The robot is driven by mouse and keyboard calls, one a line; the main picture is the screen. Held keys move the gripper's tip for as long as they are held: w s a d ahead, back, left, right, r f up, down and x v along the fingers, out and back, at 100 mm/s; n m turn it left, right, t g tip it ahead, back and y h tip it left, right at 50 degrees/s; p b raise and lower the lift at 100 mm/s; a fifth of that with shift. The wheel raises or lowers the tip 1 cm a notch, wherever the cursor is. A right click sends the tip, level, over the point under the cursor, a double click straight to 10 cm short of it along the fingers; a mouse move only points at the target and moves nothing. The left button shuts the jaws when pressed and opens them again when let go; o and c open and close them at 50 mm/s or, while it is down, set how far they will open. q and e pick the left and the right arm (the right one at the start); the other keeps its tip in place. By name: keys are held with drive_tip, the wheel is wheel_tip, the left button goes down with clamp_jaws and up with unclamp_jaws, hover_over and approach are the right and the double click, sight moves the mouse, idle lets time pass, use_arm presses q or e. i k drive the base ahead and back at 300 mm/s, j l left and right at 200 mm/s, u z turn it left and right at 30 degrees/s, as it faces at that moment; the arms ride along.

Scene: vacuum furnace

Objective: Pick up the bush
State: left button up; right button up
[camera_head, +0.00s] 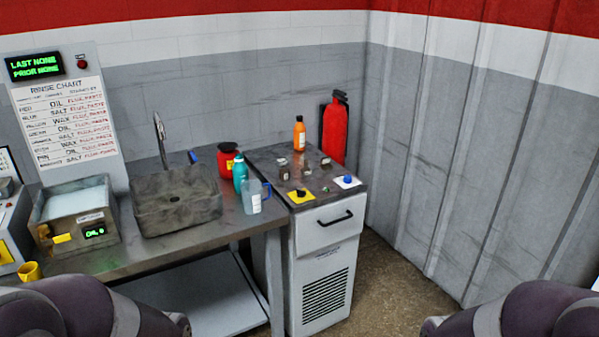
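No plant is in view, and I cannot tell which item is the bush. Several small parts lie on the dark top of the white cabinet (262,157). They include a grey metal part (283,172), another small metal part (308,166), a dark part on a yellow pad (301,193) and a blue part on a white pad (347,180). They are too small to identify surely. Parts of my two arms show at the bottom left and bottom right corners. Neither gripper shows in the head view, and no arm touches the cabinet or its parts.
An orange bottle (299,134) stands at the cabinet's back, near a red extinguisher (334,132). Floor at right is clear.

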sight(283, 175)
drive_tip(key=i+l, duration=0.15)
drive_tip(key=i, duration=0.25)
drive_tip(key=i+l, duration=0.15)
drive_tip(key=i, duration=0.25)
drive_tip(key=i+l+u, duration=0.1)
drive_tip(key=i, duration=0.3)
drive_tip(key=i+l, duration=0.25)
drive_tip(key=i, duration=0.15)
drive_tip(key=i+l, duration=0.15)
drive_tip(key=i, duration=0.4)
drive_tip(key=i+l, duration=0.1)
drive_tip(key=i, duration=0.45)
